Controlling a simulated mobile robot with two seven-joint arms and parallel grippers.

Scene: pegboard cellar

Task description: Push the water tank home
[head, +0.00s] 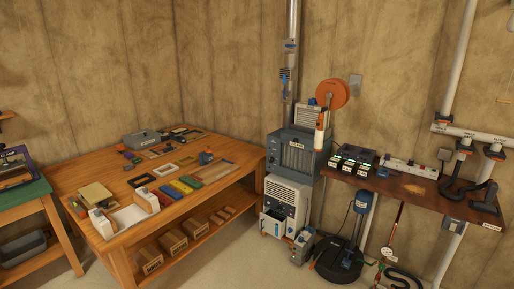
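A white and dark appliance (288,192), which looks like a dehumidifier, stands on the floor between the workbench and the right-hand shelf. A blocky box, which looks like the water tank (272,225), sits low at its front left and appears to stick out from the housing. How far it sticks out is too small to tell. Neither of my grippers is in the head view.
A wooden workbench (228,183) with tools and blocks stands left of the appliance. A grey machine (298,153) sits above the appliance. A small grey unit (301,246) and a round dark-based machine (340,258) stand to its right. Floor in front is clear.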

